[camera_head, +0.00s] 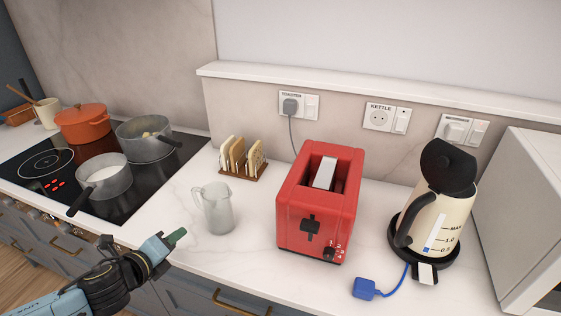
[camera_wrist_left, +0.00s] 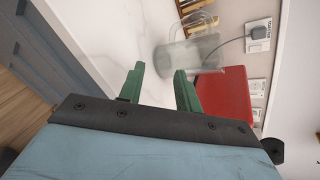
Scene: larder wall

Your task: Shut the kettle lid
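The cream kettle (camera_head: 429,222) stands upright on its dark base at the right of the counter. Its black lid (camera_head: 447,167) is open, tilted up above the kettle's top. My left gripper (camera_head: 178,237) is at the lower left in the head view, over the counter's front edge, far to the left of the kettle. In the left wrist view its two green fingers (camera_wrist_left: 158,86) are apart with nothing between them. The kettle does not show in the left wrist view. My right gripper is in neither view.
A red toaster (camera_head: 318,207) and a clear jug (camera_head: 217,211) stand between my left gripper and the kettle. A blue plug (camera_head: 365,288) lies before the kettle. A white appliance (camera_head: 520,215) stands right of it. Pots sit on the black hob (camera_head: 140,185) at left.

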